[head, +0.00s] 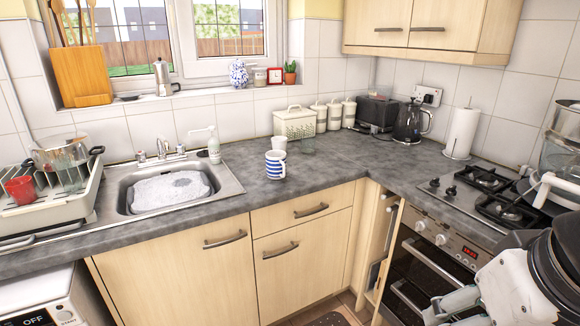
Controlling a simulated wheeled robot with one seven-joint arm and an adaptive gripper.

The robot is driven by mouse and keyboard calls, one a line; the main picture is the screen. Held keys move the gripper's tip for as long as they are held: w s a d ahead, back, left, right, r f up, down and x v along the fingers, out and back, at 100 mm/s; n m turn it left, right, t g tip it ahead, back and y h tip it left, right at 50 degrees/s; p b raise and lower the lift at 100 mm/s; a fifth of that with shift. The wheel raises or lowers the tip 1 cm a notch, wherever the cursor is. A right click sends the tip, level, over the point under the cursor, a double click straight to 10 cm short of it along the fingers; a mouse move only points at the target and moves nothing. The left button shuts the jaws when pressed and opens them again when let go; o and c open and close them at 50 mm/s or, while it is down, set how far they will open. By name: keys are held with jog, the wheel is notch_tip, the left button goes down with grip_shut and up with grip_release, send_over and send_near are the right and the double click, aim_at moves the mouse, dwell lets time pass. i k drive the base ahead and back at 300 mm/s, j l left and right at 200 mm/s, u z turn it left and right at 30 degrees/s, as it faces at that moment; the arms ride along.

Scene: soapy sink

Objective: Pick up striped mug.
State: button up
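The striped mug (275,166), white with blue bands, stands upright on the grey worktop (330,165), right of the sink, near the front edge. A second pale mug (279,142) stands just behind it and is partly hidden by it. Part of my arm shows at the lower right, over the oven side, well apart from the striped mug.
The sink (222,179) holds white suds. A soap bottle (213,150) stands behind it. A clear glass (308,145) stands behind and right of the mugs. A cream bin (294,124), canisters, toaster and kettle (411,122) line the wall. Worktop right of the striped mug is clear.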

aim_at(278, 167)
jog(key=i+j+z, duration=0.1)
jog(key=i+j, duration=1.65)
